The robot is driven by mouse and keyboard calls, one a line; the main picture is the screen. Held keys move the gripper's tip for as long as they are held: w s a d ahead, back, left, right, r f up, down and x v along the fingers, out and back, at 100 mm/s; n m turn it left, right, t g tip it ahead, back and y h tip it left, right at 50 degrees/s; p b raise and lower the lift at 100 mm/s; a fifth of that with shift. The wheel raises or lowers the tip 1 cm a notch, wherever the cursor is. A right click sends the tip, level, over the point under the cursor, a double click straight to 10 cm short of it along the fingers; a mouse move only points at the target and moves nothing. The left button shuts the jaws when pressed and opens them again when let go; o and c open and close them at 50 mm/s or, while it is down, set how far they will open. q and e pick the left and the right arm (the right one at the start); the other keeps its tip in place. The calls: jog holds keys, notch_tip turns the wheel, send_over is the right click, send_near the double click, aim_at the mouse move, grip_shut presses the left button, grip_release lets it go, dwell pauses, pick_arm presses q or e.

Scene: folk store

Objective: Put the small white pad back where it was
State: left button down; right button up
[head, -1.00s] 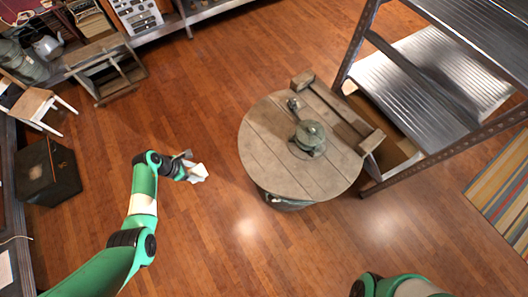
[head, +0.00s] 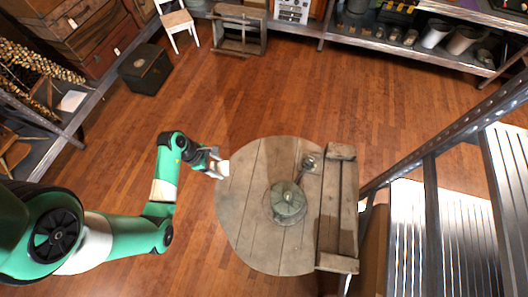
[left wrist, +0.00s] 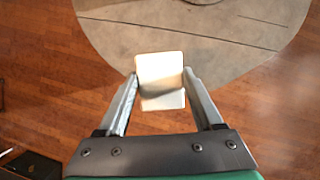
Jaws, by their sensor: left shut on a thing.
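The small white pad (left wrist: 160,72) is held between the two fingers of my left gripper (left wrist: 160,92) in the left wrist view. In the head view my left gripper (head: 217,165) is at the left edge of the round wooden table, and the white pad (head: 223,169) shows at its tips. The pad looks bent or in two parts, one face above the other. I cannot tell its height above the table edge. My right gripper is not in view.
The round wooden table (head: 250,215) bears a greenish metal object (head: 287,203) and a wooden beam (head: 337,210) along its right side. A metal rack (head: 430,230) stands at right. Shelves line the back and left. A black box (head: 145,69) stands on the floor at upper left. Open floor lies between.

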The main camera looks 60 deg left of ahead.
pick_arm(q)
jog(key=shift+s+a+f+n, duration=0.15)
jog(key=shift+s+f, duration=0.05)
jog(key=shift+s, duration=0.4)
jog(key=shift+s+a+f+n, duration=0.1)
jog(key=shift+s+f+n, duration=0.1)
jog(key=shift+s, duration=0.35)
jog(key=shift+a, duration=0.15)
jog(key=w+f+b, duration=0.4)
jog(key=w+f, duration=0.1)
jog(key=w, duration=0.5)
jog(key=b, duration=0.3)
send_near(251, 165)
jog(key=shift+w+d+f, duration=0.3)
jog(key=shift+f, duration=0.2)
jog(key=shift+w+d+f, duration=0.25)
jog(key=shift+w+f, duration=0.1)
jog(key=shift+f, duration=0.1)
jog(key=shift+w+f, duration=0.1)
jog(key=shift+w, duration=0.2)
notch_tip(251, 165, down, 4)
jog(key=shift+w+r+b, duration=0.15)
jog(key=shift+b, duration=1.1)
jog(key=shift+a+r, duration=0.1)
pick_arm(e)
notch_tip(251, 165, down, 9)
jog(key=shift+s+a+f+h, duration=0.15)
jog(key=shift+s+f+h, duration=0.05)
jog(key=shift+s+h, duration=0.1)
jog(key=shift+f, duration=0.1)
